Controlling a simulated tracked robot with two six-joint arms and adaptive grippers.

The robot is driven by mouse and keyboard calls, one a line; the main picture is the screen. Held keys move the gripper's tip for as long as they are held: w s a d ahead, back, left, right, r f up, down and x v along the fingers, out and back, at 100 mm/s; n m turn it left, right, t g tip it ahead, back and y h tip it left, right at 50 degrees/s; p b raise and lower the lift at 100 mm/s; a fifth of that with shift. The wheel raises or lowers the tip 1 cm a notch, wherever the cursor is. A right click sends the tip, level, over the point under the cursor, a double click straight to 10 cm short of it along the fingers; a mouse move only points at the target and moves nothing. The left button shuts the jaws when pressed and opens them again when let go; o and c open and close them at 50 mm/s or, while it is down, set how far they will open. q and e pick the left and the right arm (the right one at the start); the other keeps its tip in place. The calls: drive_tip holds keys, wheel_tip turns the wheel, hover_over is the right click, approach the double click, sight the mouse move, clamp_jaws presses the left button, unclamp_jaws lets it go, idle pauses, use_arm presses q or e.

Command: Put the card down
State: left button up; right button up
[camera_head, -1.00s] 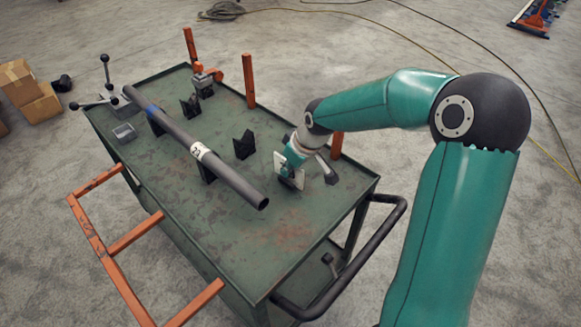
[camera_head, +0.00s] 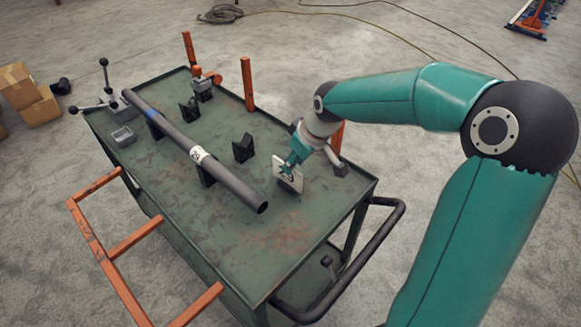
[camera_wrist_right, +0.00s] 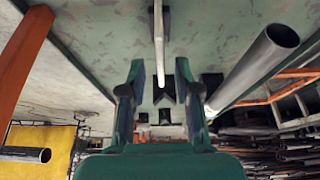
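The card (camera_head: 289,175), a pale upright plate with a dark mark, is near the right side of the green cart top. In the right wrist view the card (camera_wrist_right: 158,40) shows edge-on as a thin pale strip. My right gripper (camera_head: 292,165) is beside its upper part. In the right wrist view my right gripper (camera_wrist_right: 160,75) has its fingers apart, one on each side of the card, with a gap on both sides. The card's lower edge meeting the cart top is hard to make out. My left gripper is not in view.
The green cart (camera_head: 235,220) holds a long grey pipe (camera_head: 190,147) on supports, left of my gripper. A black V-block (camera_head: 243,148) stands between pipe and card. Orange posts (camera_head: 247,84) rise along the far edge. The cart's near right top is clear.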

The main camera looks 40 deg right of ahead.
drive_tip(key=v, duration=0.5)
drive_tip(key=shift+s+r, duration=0.1)
drive_tip(key=shift+r, duration=0.3)
drive_tip(key=shift+s+r, duration=0.15)
drive_tip(key=shift+r, duration=0.1)
